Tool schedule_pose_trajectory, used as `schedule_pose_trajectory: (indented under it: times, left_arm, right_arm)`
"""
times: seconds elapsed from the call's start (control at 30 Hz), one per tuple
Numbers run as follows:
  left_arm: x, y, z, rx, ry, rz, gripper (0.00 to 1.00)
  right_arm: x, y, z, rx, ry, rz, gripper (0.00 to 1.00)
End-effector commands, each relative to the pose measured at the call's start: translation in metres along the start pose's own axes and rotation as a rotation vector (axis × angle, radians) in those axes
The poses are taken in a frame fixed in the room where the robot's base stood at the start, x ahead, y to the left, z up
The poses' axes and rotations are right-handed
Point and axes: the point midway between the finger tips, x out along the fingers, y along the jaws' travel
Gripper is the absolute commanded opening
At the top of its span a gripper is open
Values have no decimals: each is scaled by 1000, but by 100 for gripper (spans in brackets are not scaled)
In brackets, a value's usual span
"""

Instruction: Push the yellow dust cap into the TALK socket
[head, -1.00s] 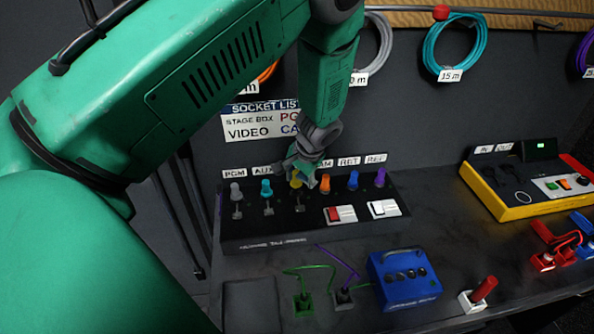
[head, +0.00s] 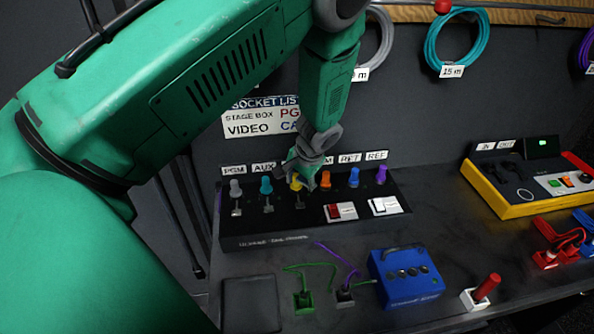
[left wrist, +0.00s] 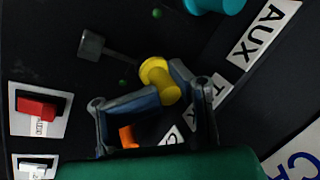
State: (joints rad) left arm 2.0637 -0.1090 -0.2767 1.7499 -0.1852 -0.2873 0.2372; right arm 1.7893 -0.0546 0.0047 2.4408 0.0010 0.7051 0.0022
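The yellow dust cap (head: 296,184) stands on the sloped black socket panel (head: 300,218), third in a row of coloured caps. In the left wrist view the yellow cap (left wrist: 160,82) is between my left fingertips, which sit close against both its sides. A tether runs from it to a small grey plate (left wrist: 91,44). My left gripper (head: 300,176) reaches down from above and appears shut on the cap. The TALK label (left wrist: 214,92) behind is partly hidden by a finger. The socket under the cap is hidden. My right gripper is not in view.
A teal cap (head: 266,186) stands left of the yellow one and an orange cap (head: 326,180) close right. A red switch (head: 340,212) and a white switch (head: 385,206) are on the panel's right part. A blue box (head: 405,276) stands in front.

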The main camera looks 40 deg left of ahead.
Motion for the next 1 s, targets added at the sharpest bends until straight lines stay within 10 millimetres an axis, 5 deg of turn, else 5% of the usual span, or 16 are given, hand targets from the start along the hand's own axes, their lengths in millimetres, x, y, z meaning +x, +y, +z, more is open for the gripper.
schedule_pose_trajectory:
  times: [0.03,0.13,0.57,1.0]
  left_arm:
    - [0,0,0,0,1,0,30]
    - [0,0,0,0,1,0,61]
    - [-10,0,-2,-1,4,0,61]
    - [-96,0,-2,1,3,0,61]
  right_arm:
    - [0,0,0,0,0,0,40]
    - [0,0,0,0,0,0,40]
    - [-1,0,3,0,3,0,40]
    - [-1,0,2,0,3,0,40]
